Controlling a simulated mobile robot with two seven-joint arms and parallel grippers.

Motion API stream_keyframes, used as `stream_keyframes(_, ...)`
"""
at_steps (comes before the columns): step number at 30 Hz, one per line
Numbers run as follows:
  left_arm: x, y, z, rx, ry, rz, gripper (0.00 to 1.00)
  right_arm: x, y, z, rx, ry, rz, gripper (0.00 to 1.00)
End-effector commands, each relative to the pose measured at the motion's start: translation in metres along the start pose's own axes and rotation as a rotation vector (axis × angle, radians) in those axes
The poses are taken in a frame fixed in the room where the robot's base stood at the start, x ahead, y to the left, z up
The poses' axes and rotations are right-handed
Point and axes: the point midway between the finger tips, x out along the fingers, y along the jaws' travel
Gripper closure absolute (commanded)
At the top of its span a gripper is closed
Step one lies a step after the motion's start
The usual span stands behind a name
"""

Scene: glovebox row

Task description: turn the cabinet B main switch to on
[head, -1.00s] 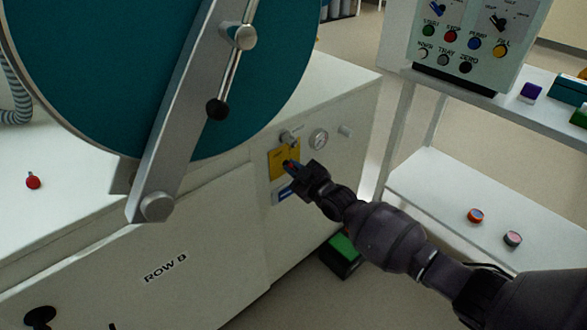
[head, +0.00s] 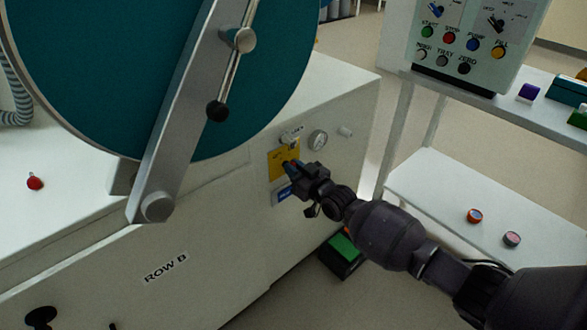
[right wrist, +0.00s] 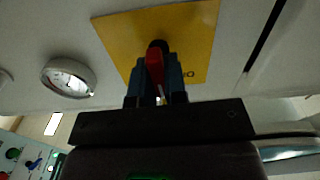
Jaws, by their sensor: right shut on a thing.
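The cabinet B main switch shows as a red handle (right wrist: 155,66) in front of a yellow plate (right wrist: 193,28) in the right wrist view. In the head view the yellow plate (head: 277,166) is on the cabinet's end face (head: 345,165), and the handle is mostly hidden by my gripper. My right gripper (head: 293,165) is at the plate; its blue fingers (right wrist: 155,78) are shut on the red handle, one on each side. The on and off marks are too small or covered to read. My left gripper is not in view.
A round gauge (head: 318,140) and a small knob sit above and beside the plate. The large teal door (head: 90,70) with its grey arm is at left. A control box (head: 470,45) and white shelf (head: 470,190) stand at right. A green-topped pedal (head: 344,246) is on the floor.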

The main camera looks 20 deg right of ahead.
Motion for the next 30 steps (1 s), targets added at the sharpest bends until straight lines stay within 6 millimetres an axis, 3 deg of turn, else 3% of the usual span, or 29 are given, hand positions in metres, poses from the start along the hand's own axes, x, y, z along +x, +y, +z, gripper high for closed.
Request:
stream_keyframes(17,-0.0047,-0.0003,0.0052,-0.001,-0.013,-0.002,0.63,-0.0006,0.0003,0.0017,0.042,-0.003,0.0,1.0)
stream_keyframes(18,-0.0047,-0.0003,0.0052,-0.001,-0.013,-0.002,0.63,-0.0006,0.0003,0.0017,0.041,-0.003,0.0,0.83)
stream_keyframes(22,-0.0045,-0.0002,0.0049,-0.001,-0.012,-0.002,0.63,-0.0005,0.0003,0.0014,0.041,-0.002,0.0,0.63)
stream_keyframes(30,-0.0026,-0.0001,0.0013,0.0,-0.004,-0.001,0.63,-0.0005,0.0003,0.0005,0.041,-0.001,0.0,0.62)
